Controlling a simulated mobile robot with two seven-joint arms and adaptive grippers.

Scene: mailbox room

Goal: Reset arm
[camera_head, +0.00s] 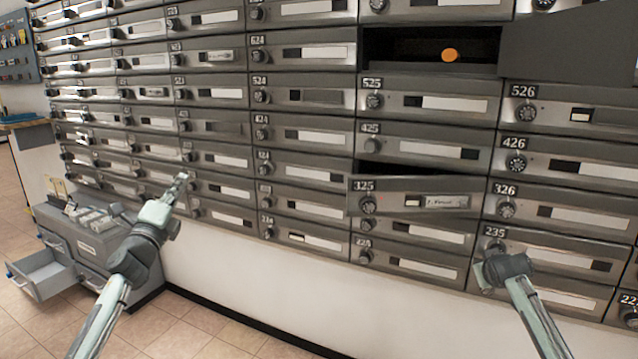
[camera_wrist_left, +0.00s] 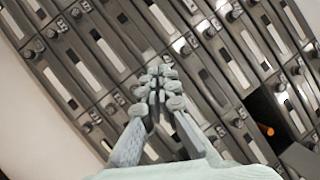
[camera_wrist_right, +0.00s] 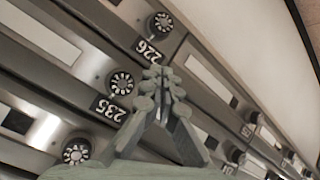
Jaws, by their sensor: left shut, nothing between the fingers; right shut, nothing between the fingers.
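My left gripper (camera_head: 181,180) is shut and empty, raised in front of the mailbox wall at the left of the head view. In the left wrist view its fingertips (camera_wrist_left: 160,75) meet, with mailbox doors behind them. My right arm comes in from the lower right of the head view and ends in front of the box marked 235 (camera_head: 545,257); its fingertips are hidden there. In the right wrist view my right gripper's fingertips (camera_wrist_right: 157,78) are together with nothing between them, close to the doors by the labels 235 and 226.
An open mailbox compartment (camera_head: 405,50) at the top holds an orange round thing (camera_head: 450,55). Door 325 (camera_head: 415,197) stands slightly out from the wall. A grey cabinet with an open drawer (camera_head: 42,272) stands on the tiled floor at the lower left.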

